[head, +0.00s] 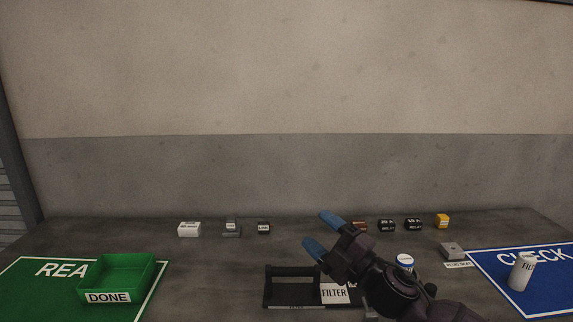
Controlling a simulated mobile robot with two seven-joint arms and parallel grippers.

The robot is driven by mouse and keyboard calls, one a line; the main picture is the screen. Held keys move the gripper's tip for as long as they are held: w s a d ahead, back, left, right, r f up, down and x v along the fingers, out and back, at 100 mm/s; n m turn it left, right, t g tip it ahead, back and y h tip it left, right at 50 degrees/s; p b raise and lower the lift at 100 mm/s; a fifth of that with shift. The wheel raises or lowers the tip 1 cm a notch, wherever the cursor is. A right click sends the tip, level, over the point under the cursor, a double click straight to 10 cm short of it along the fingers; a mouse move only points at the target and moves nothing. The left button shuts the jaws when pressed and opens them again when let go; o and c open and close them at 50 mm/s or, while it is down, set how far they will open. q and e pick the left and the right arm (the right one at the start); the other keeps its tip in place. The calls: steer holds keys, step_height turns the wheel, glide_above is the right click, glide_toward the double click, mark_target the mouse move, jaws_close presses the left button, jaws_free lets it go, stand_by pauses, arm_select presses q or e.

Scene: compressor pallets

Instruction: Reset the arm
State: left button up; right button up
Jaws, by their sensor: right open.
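My right gripper (317,233) shows right of centre in the head view, its arm coming in from the lower right. Its two blue fingertips point up and left and are spread apart, with nothing between them. It is above the table, over the black holder (293,270) with a FILTER label (334,293). The gripper and arm hide part of that holder and the table behind them. My left gripper is not in view.
A green tray (93,297) marked DONE stands on a green mat (32,296) at left. A white filter (522,271) stands on the blue CHECK mat (548,299) at right. A white-topped cylinder (405,261) is beside my arm. Several small boxes line the back.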

steer(key=s+d+f+m+t+h, duration=0.1)
steer(key=s+d+f+m+h, duration=0.5)
steer(key=f+m, duration=0.35)
steer(key=s+d+f+m+h, duration=0.4)
steer(key=d+f+m+h, duration=0.35)
steer(key=f, duration=0.35)
steer(key=s+d+f+m+g+h, duration=0.1)
steer(key=s+d+f+m+g, duration=0.1)
steer(key=s+f, duration=0.5)
steer(key=s+d+f+m+g+h, duration=0.2)
steer(key=s+d+f+m, duration=0.2)
steer(key=s+f, duration=0.4)
steer(key=s+d, duration=0.1)
steer(key=s, duration=0.5)
steer(key=shift+s, duration=0.2)
